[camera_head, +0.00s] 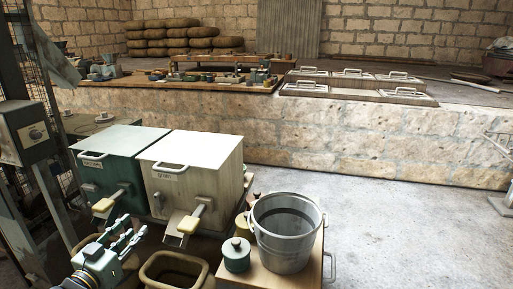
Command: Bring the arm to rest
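My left gripper (133,228) shows at the lower left. Its two metal fingers point up and to the right, with a gap between them and nothing visible in it. It is in front of the green box (122,139) and the cream box (197,152), and left of a brown open basket (176,266). I cannot tell how far it is from them. My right gripper is not in view.
A metal bucket (286,238) and a small green lidded pot (236,257) stand on a wooden stand at the lower middle. A control box (27,131) is at the left. A stone ledge (345,138) runs behind. Bare floor (400,230) lies at the right.

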